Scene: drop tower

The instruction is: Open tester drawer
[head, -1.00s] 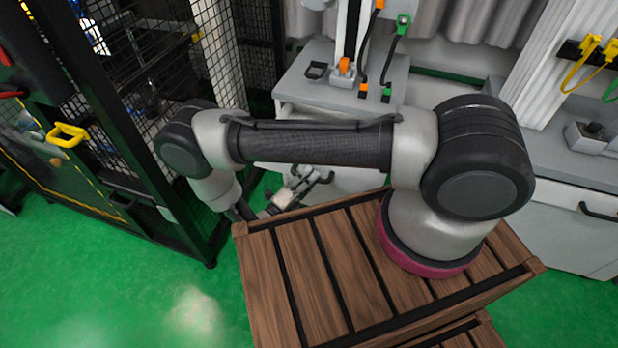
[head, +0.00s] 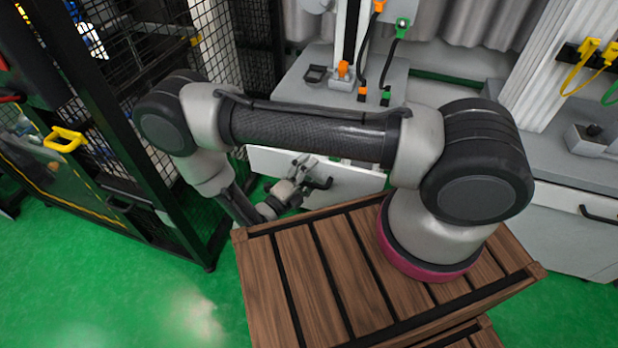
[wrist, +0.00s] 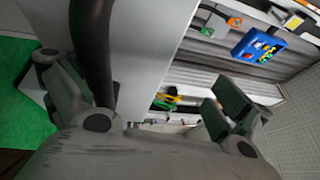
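The tester drawer's pale front (head: 345,186) is below the grey bench top in the head view, with a black handle (head: 322,184) on it. My gripper (head: 300,176) is at the left end of this handle. In the wrist view the dark handle bar (wrist: 92,50) runs beside the left finger, and the fingers of my gripper (wrist: 150,105) are spread wide with nothing clamped between them. Behind the pale drawer front (wrist: 150,50) a blue device (wrist: 258,47) and yellow-green cables (wrist: 166,99) show. My arm hides part of the drawer, so how far it is open is unclear.
A black mesh cage (head: 140,90) with a yellow handle (head: 64,139) stands at the left. The tester column (head: 350,35) rises from the bench. Another closed drawer (head: 570,235) is at the right. Green floor (head: 100,285) is clear at the lower left.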

